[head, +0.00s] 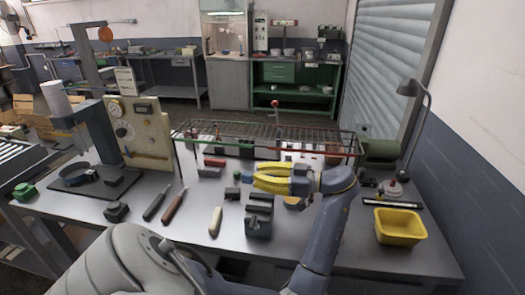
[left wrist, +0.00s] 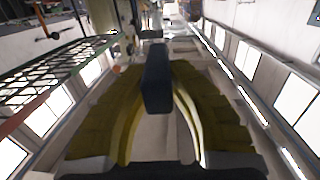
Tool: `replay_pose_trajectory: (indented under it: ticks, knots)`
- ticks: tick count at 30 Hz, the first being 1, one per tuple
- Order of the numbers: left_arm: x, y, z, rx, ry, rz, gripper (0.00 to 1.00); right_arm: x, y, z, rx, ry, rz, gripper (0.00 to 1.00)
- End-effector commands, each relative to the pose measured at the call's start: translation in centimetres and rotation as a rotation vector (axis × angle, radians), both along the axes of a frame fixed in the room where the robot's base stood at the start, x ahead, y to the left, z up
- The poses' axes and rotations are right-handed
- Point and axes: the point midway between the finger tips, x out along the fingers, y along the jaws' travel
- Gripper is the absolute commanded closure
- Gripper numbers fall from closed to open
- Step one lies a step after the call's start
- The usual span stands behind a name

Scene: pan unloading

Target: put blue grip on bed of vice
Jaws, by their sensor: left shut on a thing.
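My left gripper (head: 258,179), with yellow fingers, is above the table just behind and above the dark grey vice (head: 259,224), pointing left. In the left wrist view the two yellow fingers are closed on a dark blue block, the blue grip (left wrist: 157,80), which stands out between them. My right gripper is not in view.
A wire rack (head: 265,137) stands behind the gripper. A yellow bin (head: 400,228) and a desk lamp (head: 410,88) are at the right. Several hand tools, including a white-handled one (head: 215,222), lie left of the vice. A dial panel (head: 140,130) stands far left.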

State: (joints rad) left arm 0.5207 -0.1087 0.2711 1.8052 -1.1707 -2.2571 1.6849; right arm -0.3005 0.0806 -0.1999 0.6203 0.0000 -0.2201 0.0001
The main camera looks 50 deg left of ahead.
Motion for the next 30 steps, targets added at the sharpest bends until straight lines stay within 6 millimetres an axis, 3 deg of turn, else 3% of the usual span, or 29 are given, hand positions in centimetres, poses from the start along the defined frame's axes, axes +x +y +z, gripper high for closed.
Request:
replay_pose_trajectory:
  ticks: [8, 30]
  knots:
    - [-0.4, -0.9, -0.1, 0.004, 0.01, 0.064, 1.0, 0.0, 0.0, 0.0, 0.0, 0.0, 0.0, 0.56]
    - [-0.4, -0.9, -5.8, 0.002, 0.01, 0.061, 1.0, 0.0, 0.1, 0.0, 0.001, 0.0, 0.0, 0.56]
